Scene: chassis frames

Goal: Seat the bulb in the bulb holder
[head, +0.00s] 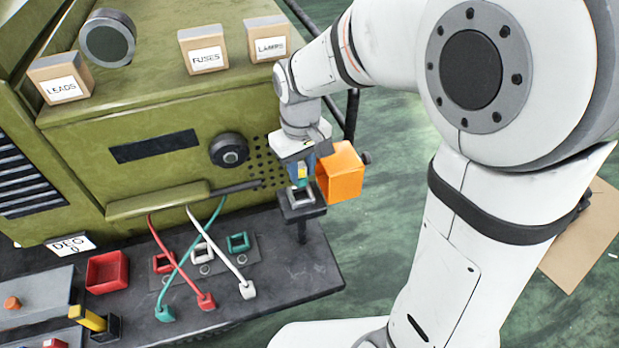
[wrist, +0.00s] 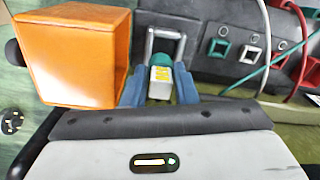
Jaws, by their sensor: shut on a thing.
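My gripper (head: 301,172) points down beside the green machine, and its blue fingers also show in the wrist view (wrist: 160,88). It is shut on the bulb (wrist: 161,80), a small block with a white and yellow body and a teal end. In the head view only slivers of the bulb (head: 302,171) show between the fingers. The bulb holder (head: 289,211) is a dark block with a grey square rim, on a post at the bench's right end. It also shows in the wrist view (wrist: 163,37). The teal end is at the holder's opening; I cannot tell how far in it sits.
An orange box (head: 341,172) stands close to the right of the holder and my gripper. The machine's green front (head: 160,180) is close behind. Red, white and teal leads (head: 205,240) cross the bench at left. Boxes marked LEADS, FUSES and LAMPS (head: 267,38) sit on top.

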